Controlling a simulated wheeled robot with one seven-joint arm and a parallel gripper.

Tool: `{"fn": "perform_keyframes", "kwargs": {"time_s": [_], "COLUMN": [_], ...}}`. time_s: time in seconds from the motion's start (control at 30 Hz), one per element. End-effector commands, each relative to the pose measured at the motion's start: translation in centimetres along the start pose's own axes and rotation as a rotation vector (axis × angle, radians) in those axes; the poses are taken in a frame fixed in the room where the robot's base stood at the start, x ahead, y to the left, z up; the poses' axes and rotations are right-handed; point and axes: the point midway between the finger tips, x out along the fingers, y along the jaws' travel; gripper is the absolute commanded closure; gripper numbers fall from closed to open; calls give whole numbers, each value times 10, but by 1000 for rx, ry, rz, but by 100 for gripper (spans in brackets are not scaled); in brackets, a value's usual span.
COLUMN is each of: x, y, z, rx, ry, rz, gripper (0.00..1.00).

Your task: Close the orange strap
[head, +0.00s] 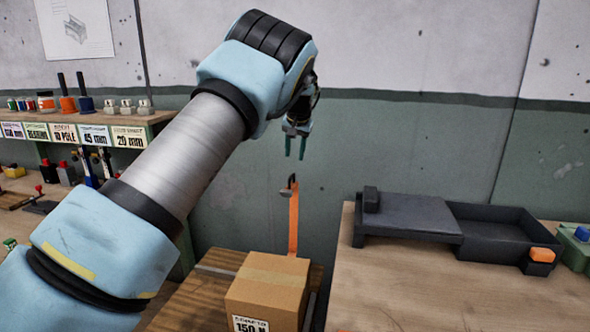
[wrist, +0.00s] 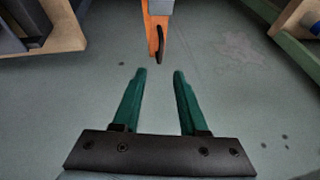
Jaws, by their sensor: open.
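The orange strap (head: 293,222) stands upright behind a cardboard box in the head view, with a dark hook or buckle (head: 292,185) at its top end. In the wrist view the orange strap (wrist: 153,32) shows at the top centre, with a dark curved piece (wrist: 160,44) on its right side. My gripper (head: 295,147) is above the strap's top end in the head view, its fingers pointing down. In the wrist view my gripper (wrist: 157,75) has its two green fingers apart with nothing between them. The strap is apart from the fingertips. The strap's lower end is hidden behind the box.
The cardboard box (head: 268,290) sits on a low wooden surface. A workbench (head: 420,300) with a dark tray (head: 500,240) stands at right. A shelf (head: 165,116) with small parts is at left. The wall (head: 420,140) rises behind the strap.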

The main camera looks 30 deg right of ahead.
Motion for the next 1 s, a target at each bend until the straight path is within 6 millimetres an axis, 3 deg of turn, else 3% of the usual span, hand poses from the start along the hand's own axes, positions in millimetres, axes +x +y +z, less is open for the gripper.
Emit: {"fn": "perform_keyframes", "kwargs": {"time_s": [0.3,0.5,0.9,1.0], "x": [58,82,90,90], "y": [-1,-1,-1,-1], "z": [0,0,1,1], "rx": [-1,-1,-2,-2], "ry": [-3,-1,0,0], "rz": [-1,0,0,0], "gripper": [58,58,58,69]}}
